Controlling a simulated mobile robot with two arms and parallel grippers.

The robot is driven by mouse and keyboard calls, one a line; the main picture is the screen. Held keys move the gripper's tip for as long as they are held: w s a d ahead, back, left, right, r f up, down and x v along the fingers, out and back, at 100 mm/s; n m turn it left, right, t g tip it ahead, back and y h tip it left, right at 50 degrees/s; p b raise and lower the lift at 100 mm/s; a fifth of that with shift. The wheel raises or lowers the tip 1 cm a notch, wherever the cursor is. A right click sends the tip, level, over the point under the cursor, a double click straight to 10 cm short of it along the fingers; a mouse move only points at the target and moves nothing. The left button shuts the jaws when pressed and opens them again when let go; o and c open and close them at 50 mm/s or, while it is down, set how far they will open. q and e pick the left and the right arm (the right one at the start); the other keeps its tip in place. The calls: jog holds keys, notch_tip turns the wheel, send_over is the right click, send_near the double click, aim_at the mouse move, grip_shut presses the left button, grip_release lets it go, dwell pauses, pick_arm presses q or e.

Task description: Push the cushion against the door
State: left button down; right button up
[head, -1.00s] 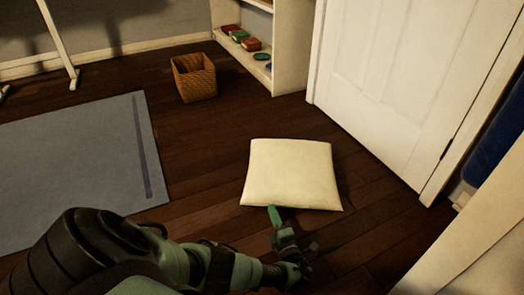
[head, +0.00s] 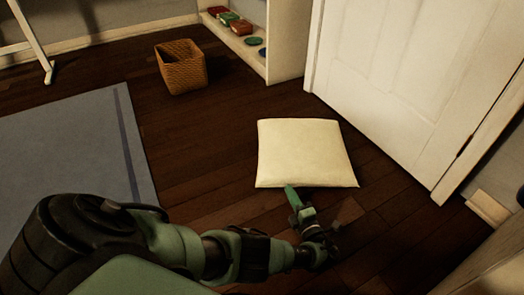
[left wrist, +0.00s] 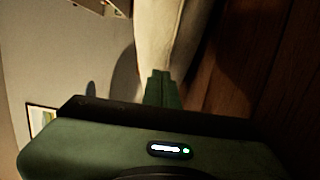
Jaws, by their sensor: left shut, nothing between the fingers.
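The cream cushion (head: 305,152) lies flat on the dark wooden floor in the head view. The white door (head: 405,80) stands behind it and to its right. A wedge of floor shows between the cushion's right side and the door, narrowing at the far right corner; I cannot tell if that corner touches. My left gripper (head: 291,191) is shut and empty, low at the cushion's near edge. In the left wrist view its fingers (left wrist: 161,88) point at the pale cushion (left wrist: 165,35) and appear to meet it. My right gripper is not in view.
A wicker basket (head: 181,68) stands at the back left, near a white shelf (head: 287,45) with small items. A blue-grey rug (head: 65,160) lies at left. A pale panel edge (head: 480,265) is at the lower right. The floor left of the cushion is clear.

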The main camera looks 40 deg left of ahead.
aim_at(302, 184)
pick_arm(q)
jog(key=w+b, duration=0.1)
jog(key=w, duration=0.1)
jog(key=w+a+b, duration=0.1)
jog(key=w, duration=0.1)
jog(key=w+b, duration=0.2)
jog(key=shift+a+f, duration=0.15)
jog(key=shift+a, duration=0.1)
jog(key=shift+w, duration=0.3)
jog(key=shift+r, duration=0.2)
